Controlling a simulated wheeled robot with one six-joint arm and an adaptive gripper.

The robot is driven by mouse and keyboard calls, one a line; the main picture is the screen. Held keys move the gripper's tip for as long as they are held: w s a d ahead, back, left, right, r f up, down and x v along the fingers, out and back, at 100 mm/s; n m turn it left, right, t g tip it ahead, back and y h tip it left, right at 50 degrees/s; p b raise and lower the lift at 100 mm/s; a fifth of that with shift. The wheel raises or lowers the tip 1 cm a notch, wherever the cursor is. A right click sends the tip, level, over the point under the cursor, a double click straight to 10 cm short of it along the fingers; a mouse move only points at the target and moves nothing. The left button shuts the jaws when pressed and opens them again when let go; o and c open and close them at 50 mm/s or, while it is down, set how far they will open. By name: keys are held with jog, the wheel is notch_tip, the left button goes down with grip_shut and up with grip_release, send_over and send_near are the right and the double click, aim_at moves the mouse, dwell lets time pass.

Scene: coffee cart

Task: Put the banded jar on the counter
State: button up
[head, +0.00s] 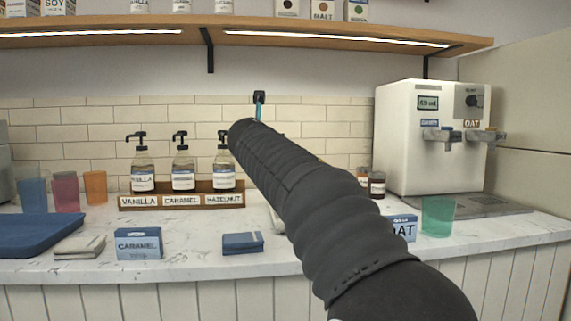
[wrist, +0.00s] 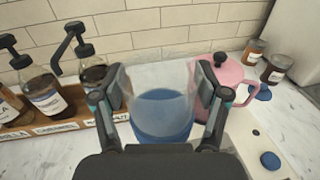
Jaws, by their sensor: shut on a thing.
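My gripper (wrist: 160,85) is shut on a clear, jar-like vessel (wrist: 162,112) with a blue lower part. One finger is on each side of it, and it looks roughly upright in the wrist view. I cannot tell whether the blue is a band or contents, or whether the base touches anything. In the head view my arm hides the vessel; only a small dark and teal tip of my gripper (head: 259,97) shows above the arm. The marble counter (head: 190,252) runs across the head view.
A rack (head: 150,203) of pump bottles stands left of the vessel. A pink lidded pitcher (wrist: 232,78) is close on its right. Small labelled jars (head: 377,184) stand beside the white dispenser (head: 405,150). A caramel box (head: 138,243) and blue packet (head: 243,243) are near the front; counter between them is clear.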

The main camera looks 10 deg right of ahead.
jog(key=s+d+m+g+h+b, duration=0.1)
jog(key=s+d+m+g+h, duration=0.3)
jog(key=d, duration=0.9)
jog(key=s+d+m+g+h+b, duration=0.1)
jog(key=s+d+m+h, duration=0.3)
jog(key=d, duration=0.9)
jog(key=s+d+m+g+h+b, duration=0.1)
jog(key=s+d+g+h, duration=0.35)
jog(key=d, duration=0.95)
jog(key=w+a+f+t+y+b, duration=0.1)
jog(key=w+a+f+b, duration=0.2)
jog(key=w+a+f, duration=0.4)
jog(key=shift+w+f+t+y, duration=0.15)
jog(key=shift+f+t+y, duration=0.2)
jog(key=shift+f, duration=1.35)
jog(key=shift+a+f, duration=0.1)
jog(key=o, duration=1.8)
jog(key=shift+f, duration=0.1)
